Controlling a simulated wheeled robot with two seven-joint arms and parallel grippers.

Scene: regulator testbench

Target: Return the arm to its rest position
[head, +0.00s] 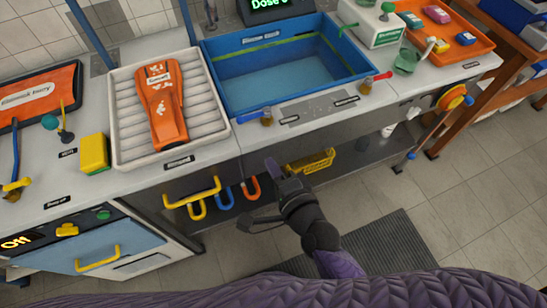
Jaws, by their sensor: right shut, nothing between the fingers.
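My right gripper (262,196), dark grey, hangs in front of the bench below the blue basin. It is shut and holds nothing. My purple right forearm comes up to it from the bottom of the head view. The gripper overlaps the bench's open lower front in the picture; I cannot tell how close it is. My left gripper is not in view.
The blue basin (238,93) is set in the bench. A grey tray (124,128) holds an orange device (160,100). Yellow handle (192,192), coloured hooks and yellow basket (310,161) lie near the gripper. Floor right (465,190) is clear.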

